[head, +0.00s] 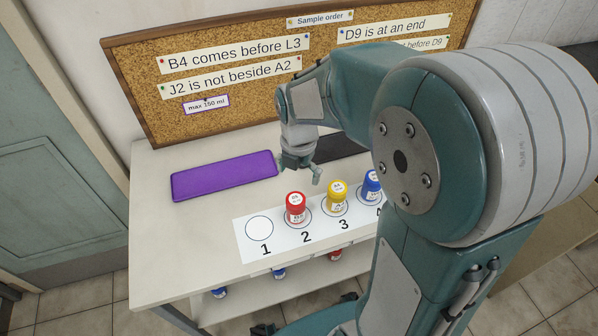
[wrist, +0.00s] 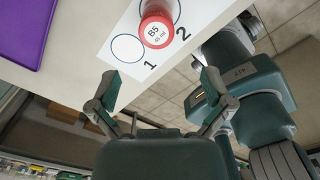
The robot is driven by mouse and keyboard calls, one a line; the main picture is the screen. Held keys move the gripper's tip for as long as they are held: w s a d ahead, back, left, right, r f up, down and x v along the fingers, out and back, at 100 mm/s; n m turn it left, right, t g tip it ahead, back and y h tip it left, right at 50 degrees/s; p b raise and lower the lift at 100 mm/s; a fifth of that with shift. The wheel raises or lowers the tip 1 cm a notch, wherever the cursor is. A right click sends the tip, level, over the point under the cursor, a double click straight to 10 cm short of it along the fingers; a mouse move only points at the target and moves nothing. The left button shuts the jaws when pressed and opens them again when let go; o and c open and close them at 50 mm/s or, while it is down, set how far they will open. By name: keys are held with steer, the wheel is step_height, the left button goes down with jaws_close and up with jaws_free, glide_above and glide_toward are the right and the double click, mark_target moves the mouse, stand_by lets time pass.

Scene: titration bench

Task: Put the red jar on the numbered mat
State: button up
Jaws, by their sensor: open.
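A red jar (head: 295,208) with a white label and white lid top stands upright on the white numbered mat (head: 247,250), at circle 2. In the wrist view the red jar (wrist: 157,26) reads B5, and circle 1 beside it is empty. A yellow jar (head: 337,195) stands at 3 and a blue jar (head: 371,186) at 4, where my arm hides part of the mat. My gripper (head: 303,171) is open and empty above the table, behind the red jar. In the wrist view my open gripper (wrist: 160,82) has its fingers spread, with the jar beyond them.
A purple tray or pad (head: 224,175) lies at the left back of the table (head: 170,240). A cork board (head: 260,100) with order clues stands behind. Blue and red jars (head: 335,255) sit on the shelf below. The table's front left is clear.

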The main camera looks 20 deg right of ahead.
steer(key=s+r+m+t, duration=0.2)
steer(key=s+r+m, duration=0.4)
steer(key=m, duration=0.7)
steer(key=s+r+m+t, duration=0.3)
steer(key=s+r+m, duration=0.3)
steer(key=m, duration=0.8)
steer(key=shift+s+a+r+t, duration=0.15)
steer(key=shift+s+r+t, duration=0.15)
steer(key=shift+s, duration=0.75)
